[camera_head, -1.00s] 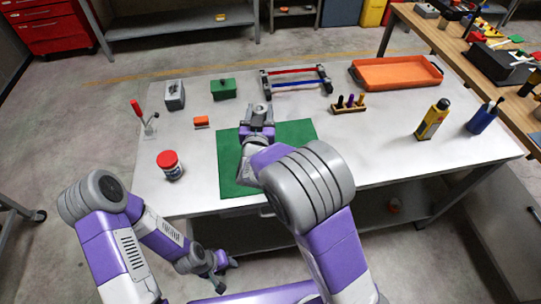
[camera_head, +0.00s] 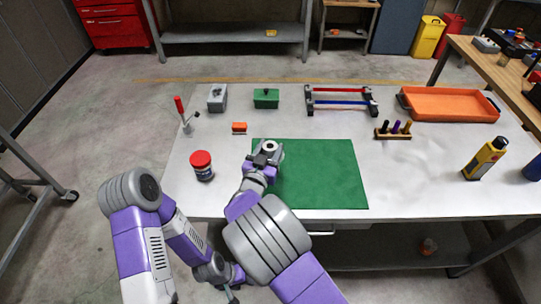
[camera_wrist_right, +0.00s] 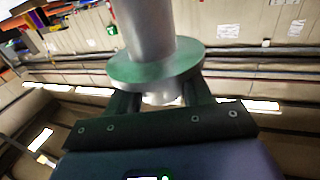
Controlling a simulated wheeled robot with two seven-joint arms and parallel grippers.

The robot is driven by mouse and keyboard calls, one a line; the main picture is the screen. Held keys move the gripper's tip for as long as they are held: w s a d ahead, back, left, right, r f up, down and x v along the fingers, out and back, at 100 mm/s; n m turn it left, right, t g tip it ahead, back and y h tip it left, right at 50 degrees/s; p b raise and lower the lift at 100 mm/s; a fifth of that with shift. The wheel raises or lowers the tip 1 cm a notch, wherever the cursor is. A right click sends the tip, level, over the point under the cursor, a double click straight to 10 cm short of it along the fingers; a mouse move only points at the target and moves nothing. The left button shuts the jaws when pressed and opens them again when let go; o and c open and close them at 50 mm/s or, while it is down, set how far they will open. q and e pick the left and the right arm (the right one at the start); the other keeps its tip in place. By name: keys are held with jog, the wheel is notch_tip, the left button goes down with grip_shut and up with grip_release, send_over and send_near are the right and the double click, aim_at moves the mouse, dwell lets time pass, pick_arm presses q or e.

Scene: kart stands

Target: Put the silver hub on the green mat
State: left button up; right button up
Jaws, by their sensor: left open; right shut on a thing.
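The silver hub (camera_head: 269,146) is in my right gripper (camera_head: 264,160), above the far left part of the green mat (camera_head: 320,175). In the right wrist view the hub (camera_wrist_right: 150,65) shows as a wide round flange with a cylinder, and the fingers (camera_wrist_right: 163,98) are shut on it. I cannot tell the hub's height above the mat. My right forearm hides the mat's near left corner. My left gripper (camera_head: 230,287) is open, low at the bottom of the head view, off the table and away from the mat.
A red-lidded jar (camera_head: 202,166) stands left of the mat. An orange block (camera_head: 239,128), green box (camera_head: 266,98), grey block (camera_head: 217,98) and red-handled clamp (camera_head: 184,115) stand behind. A peg rack (camera_head: 393,132) and orange tray (camera_head: 449,104) are right.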

jog(key=shift+f, duration=0.85)
jog(key=shift+f+b, duration=0.2)
jog(key=shift+b, duration=0.15)
jog(key=o, duration=1.3)
jog(key=shift+r, duration=0.15)
jog(key=shift+s+a+r+p, duration=0.1)
jog(key=shift+s+a+p, duration=0.05)
jog(key=shift+s+p, duration=0.15)
jog(key=p+v, duration=0.1)
jog(key=v, duration=1)
jog(key=shift+s, duration=0.2)
